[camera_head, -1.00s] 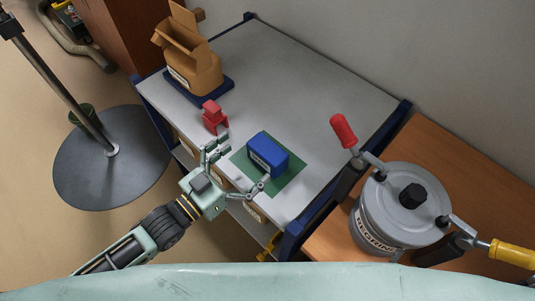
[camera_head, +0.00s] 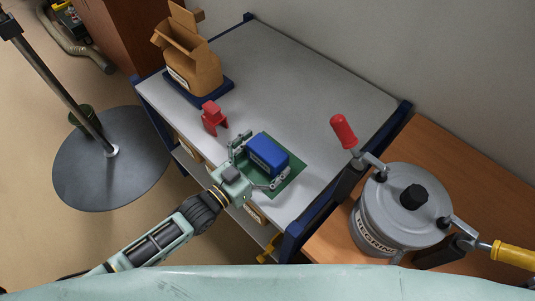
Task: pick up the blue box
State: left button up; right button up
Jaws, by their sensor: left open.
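The blue box (camera_head: 268,154) sits on a green mat (camera_head: 293,178) on the grey table, towards its near edge. My left gripper (camera_head: 257,162) reaches in from the lower left. It is open, with one finger at the box's left side and the other along its near right side. The fingers lie around the near part of the box. I cannot tell whether they touch it. The near face of the box is partly hidden by the gripper. My right gripper is not in view.
A small red object (camera_head: 212,116) stands just left of the mat. An open cardboard box (camera_head: 190,65) stands on a blue base at the back left. A grey metal pot (camera_head: 400,210) with red and yellow handles stands on the wooden surface at right. The table's back middle is clear.

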aim_at(271, 150)
pick_arm(q)
jog(key=shift+c, duration=0.5)
jog(key=c, duration=1.1)
jog(key=shift+r, duration=0.1)
jog(key=shift+r, duration=0.45)
jog(key=r, duration=0.1)
jog(key=d+r, duration=0.1)
jog(key=r, duration=0.1)
jog(key=shift+s+r, duration=0.1)
jog(key=shift+r, duration=0.2)
jog(key=d+r, duration=0.6)
jog(key=d, duration=0.4)
jog(key=shift+s+d+r, duration=0.2)
jog(key=shift+s+d, duration=0.1)
